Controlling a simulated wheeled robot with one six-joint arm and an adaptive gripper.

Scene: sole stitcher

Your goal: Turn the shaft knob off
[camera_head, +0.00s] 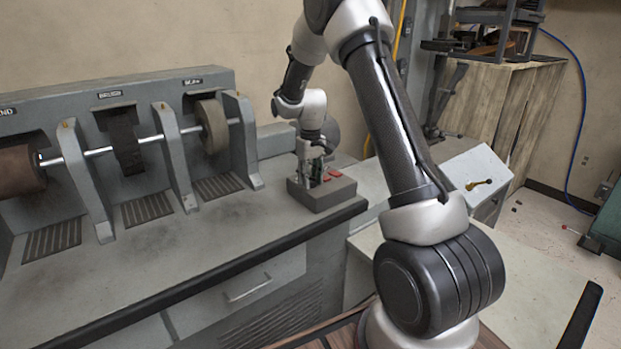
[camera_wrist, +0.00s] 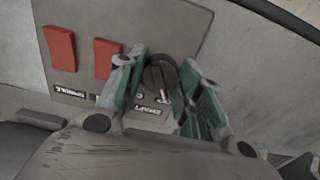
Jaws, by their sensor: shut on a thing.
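The shaft knob (camera_wrist: 160,74) is a round black knob on a grey control panel (camera_wrist: 190,25), above a label in the wrist view that seems to read "SHAFT". My gripper (camera_wrist: 163,82) has its green-padded fingers on both sides of the knob, and I take it as shut on it. In the head view my gripper (camera_head: 313,178) reaches down to the grey control box (camera_head: 322,197) at the bench's right end. The knob is hidden there by the fingers. Part of the panel's lower side is hidden by the gripper body.
Two red switches, one at the far left (camera_wrist: 61,47) and one close to my left finger (camera_wrist: 106,58), sit on the same panel. Grinding and brush wheels on a shaft (camera_head: 150,140) stand left on the bench. A grey box with a brass lever (camera_head: 478,184) stands to the right.

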